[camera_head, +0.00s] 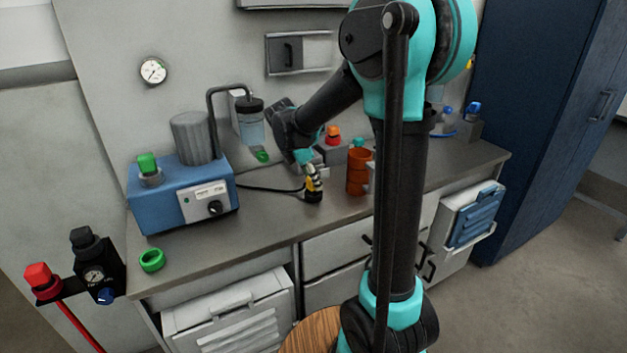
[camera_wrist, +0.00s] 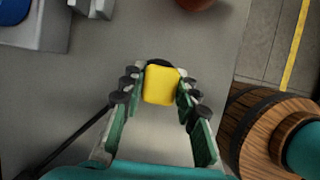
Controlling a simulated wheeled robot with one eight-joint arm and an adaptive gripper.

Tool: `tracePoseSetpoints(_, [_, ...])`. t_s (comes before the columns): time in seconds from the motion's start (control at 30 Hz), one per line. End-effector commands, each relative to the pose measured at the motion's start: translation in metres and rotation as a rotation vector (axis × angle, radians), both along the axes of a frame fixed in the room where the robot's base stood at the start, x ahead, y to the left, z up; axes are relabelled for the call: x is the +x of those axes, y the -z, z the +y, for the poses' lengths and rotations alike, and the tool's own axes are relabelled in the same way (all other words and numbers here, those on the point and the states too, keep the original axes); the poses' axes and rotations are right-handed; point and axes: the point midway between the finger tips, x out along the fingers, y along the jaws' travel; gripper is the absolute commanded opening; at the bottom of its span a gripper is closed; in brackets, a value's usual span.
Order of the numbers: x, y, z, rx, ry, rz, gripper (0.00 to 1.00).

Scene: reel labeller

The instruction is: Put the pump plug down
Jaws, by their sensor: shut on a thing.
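The pump plug (camera_head: 313,196) is yellow and black, and a black cable runs from it to the blue pump box (camera_head: 170,200) on the left of the bench. My gripper (camera_head: 314,183) points down and is shut on the plug, low over the front part of the grey bench top (camera_head: 270,222). I cannot tell whether the plug touches the bench. In the wrist view the plug's yellow top (camera_wrist: 160,86) sits between the two fingers, with the cable (camera_wrist: 75,145) leading off to the lower left.
An orange-brown cylinder (camera_head: 357,172) stands on the bench just right of the plug. A green ring (camera_head: 152,260) lies at the front left.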

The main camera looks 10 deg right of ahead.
Motion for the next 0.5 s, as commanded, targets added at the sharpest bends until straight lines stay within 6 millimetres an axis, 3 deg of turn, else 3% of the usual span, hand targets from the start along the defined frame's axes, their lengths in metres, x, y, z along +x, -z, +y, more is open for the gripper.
tracePoseSetpoints(0.03, [0.0002,0.0015,0.0,0.0,0.0,0.0,0.0])
tracePoseSetpoints(0.07, [0.0003,0.0018,0.0001,0.0,0.0,0.0,0.31])
tracePoseSetpoints(0.2, [0.0001,0.0014,0.0001,0.0,0.0,0.0,0.49])
tracePoseSetpoints(0.5, [0.0,0.001,0.0,0.0,0.0,0.0,0.51])
